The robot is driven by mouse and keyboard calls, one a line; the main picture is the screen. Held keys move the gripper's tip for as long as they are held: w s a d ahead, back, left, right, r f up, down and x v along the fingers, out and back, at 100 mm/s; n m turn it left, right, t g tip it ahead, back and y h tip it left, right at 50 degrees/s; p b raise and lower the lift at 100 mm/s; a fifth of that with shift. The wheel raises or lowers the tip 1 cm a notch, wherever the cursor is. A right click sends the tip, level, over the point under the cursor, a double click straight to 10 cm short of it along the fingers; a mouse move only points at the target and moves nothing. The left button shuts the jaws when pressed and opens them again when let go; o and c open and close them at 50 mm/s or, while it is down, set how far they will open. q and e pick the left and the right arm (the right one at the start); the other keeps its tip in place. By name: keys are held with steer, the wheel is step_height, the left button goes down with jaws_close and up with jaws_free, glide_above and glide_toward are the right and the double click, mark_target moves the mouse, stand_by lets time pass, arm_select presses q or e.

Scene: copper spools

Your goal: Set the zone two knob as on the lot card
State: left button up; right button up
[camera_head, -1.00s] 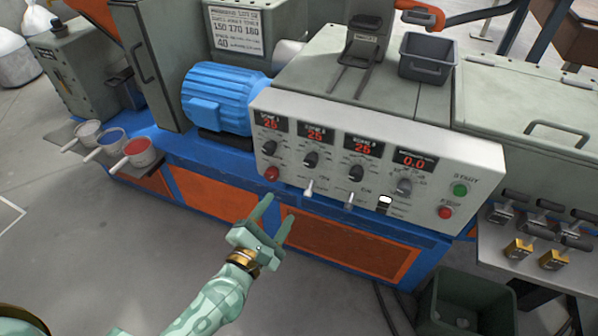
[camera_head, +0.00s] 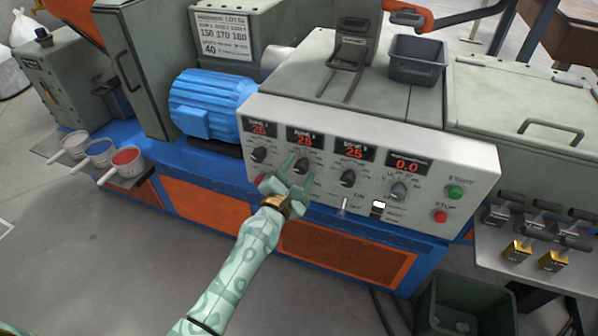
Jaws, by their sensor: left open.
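The zone two knob (camera_head: 301,167) is a dark dial on the white slanted control panel (camera_head: 455,157), second from the left, under a red display (camera_head: 305,139) that reads about 25. My left gripper (camera_head: 300,172) is open and empty right in front of this knob, with one finger on each side of it in the picture. I cannot tell whether the fingers touch it. The lot card (camera_head: 223,35) is a white sheet on the machine at upper left. It reads 150 170 180, with 40 below. My right gripper is not in view.
The zone one knob (camera_head: 259,155) and zone three knob (camera_head: 348,177) flank zone two. A fourth knob (camera_head: 398,190) sits under a 0.0 display. A toggle switch (camera_head: 343,206), green START (camera_head: 455,192) and red STOP (camera_head: 441,216) buttons are nearby. A blue motor (camera_head: 208,103) stands left.

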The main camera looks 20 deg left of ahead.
arm_select(q)
steer(key=c, duration=1)
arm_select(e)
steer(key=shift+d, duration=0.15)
